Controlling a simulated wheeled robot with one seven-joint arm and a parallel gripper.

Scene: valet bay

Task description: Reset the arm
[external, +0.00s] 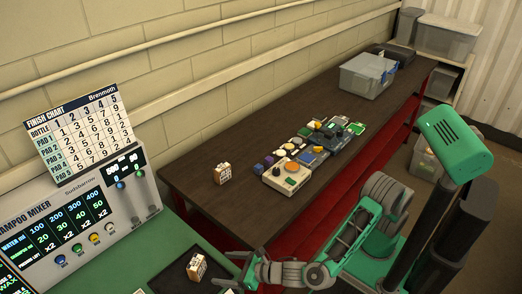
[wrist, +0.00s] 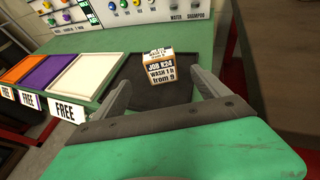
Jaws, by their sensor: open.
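My gripper (external: 228,268) is open at the front of the green counter. In the wrist view its two fingers (wrist: 158,78) stand apart, one to each side of a small tan block with a white label (wrist: 160,68). The label reads "JOB K34, WASH 1 h from 9". The block rests on a dark pad (wrist: 176,92), beyond the green palm. I cannot tell from these views whether a finger touches it. In the external view the same block (external: 196,267) sits just left of my fingers.
The shampoo mixer panel (external: 85,225) with a finish chart (external: 84,132) stands at left. White, purple and orange pads (wrist: 62,72) lie left of the fingers.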

